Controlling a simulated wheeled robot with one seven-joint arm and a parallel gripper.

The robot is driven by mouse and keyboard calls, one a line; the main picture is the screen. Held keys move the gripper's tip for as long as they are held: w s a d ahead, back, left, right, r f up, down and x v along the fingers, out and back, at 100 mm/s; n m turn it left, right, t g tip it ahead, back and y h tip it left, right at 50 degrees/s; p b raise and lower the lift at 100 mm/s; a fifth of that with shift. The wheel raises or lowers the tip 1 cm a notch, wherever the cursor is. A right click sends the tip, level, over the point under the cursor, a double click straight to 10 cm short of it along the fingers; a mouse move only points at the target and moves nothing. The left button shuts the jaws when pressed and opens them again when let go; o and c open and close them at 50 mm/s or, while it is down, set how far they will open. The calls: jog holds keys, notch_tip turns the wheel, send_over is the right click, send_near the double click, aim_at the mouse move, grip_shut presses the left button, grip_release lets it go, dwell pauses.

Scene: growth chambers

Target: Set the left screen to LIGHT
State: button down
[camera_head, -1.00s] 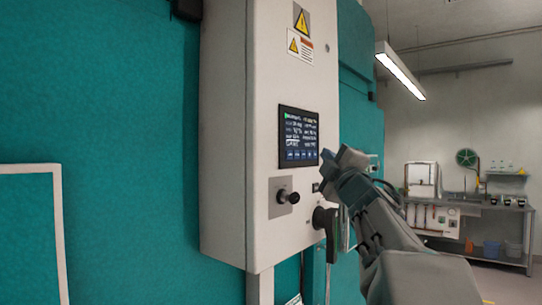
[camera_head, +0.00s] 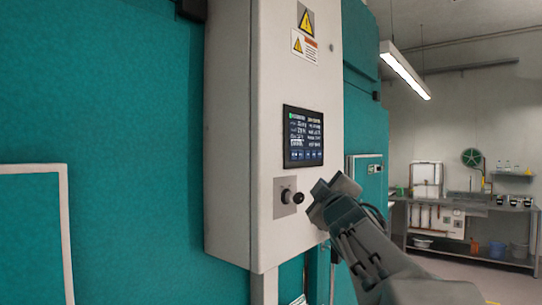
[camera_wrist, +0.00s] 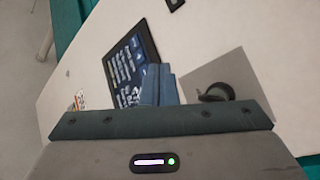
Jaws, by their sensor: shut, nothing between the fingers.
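The screen (camera_head: 304,137) is a dark panel with several lines of small text, set in the white control cabinet (camera_head: 228,140). Its text is too small to read. My gripper (camera_head: 319,190) is shut and empty, just below and right of the screen and right of the black knob (camera_head: 291,197) on its grey plate. In the wrist view, my closed fingers (camera_wrist: 158,86) overlap the lower right part of the tilted screen (camera_wrist: 124,62). The knob (camera_wrist: 215,94) shows to their right. I cannot tell whether the fingertips touch the cabinet.
Warning labels (camera_head: 305,31) sit above the screen. Teal chamber walls (camera_head: 110,110) flank the cabinet. A metal bench (camera_head: 470,228) with equipment stands at the back right, with open floor before it.

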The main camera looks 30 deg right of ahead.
jog(key=a+f+m+g+y, duration=0.2)
jog(key=a+f+m+g, duration=0.45)
jog(key=f, duration=0.85)
jog(key=s+a+f+g+y, duration=0.3)
jog(key=s+a+f, duration=0.6)
jog(key=f, duration=0.3)
jog(key=s+a+f+g+y, duration=0.3)
jog(key=s+a+f+g, duration=0.2)
jog(key=s+a+f, duration=0.4)
jog(key=a+f, duration=0.3)
jog(key=shift+s+a+f+g, duration=0.15)
jog(key=shift+s+f+g, duration=0.2)
jog(key=shift+f, duration=0.05)
jog(key=shift+n, duration=0.25)
